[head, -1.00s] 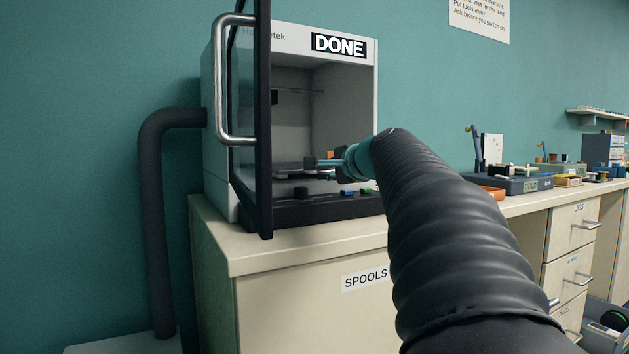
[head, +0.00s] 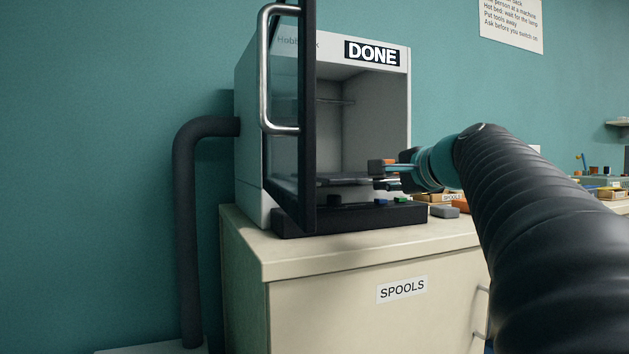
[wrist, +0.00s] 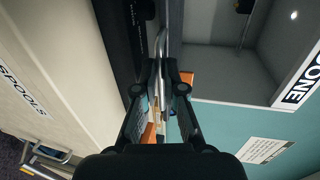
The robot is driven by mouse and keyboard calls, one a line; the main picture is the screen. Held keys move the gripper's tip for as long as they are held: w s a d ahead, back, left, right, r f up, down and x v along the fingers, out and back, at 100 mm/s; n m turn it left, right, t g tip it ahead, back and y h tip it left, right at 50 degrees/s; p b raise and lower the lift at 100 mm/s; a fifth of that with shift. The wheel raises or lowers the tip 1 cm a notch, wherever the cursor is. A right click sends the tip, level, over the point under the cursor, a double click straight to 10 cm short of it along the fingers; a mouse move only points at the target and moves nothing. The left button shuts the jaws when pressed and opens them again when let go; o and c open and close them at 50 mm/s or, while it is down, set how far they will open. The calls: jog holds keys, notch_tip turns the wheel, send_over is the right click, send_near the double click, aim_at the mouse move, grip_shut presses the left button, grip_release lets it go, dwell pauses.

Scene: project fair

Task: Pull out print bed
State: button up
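The printer (head: 396,110) stands on the cabinet with a DONE sign lit on its front top. Its glass door (head: 308,130) is swung open toward me on the left. The dark, thin print bed (head: 345,181) lies level low in the opening. My gripper (head: 378,175) is at the bed's front edge, coming from the right. In the wrist view my gripper (wrist: 163,68) has its fingertips close together on the thin bed edge (wrist: 160,43). A small orange piece (head: 390,162) is right by the fingers, seemingly above the bed. My fingers hide part of the bed.
The door's metal handle (head: 267,70) sticks out at the left. A dark duct (head: 187,240) runs down beside the printer. Small coloured pieces lie on the black front base (head: 350,218). A grey block (head: 445,211) and an orange item stand right on the bench. The SPOOLS cabinet (head: 340,310) is below.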

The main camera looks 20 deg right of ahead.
jog(key=shift+o, duration=0.6)
jog(key=shift+s, duration=0.15)
jog(key=a+v, duration=0.1)
jog(key=v, duration=1)
jog(key=shift+s+d, duration=0.35)
jog(key=shift+d, duration=0.05)
jog(key=shift+r, duration=0.1)
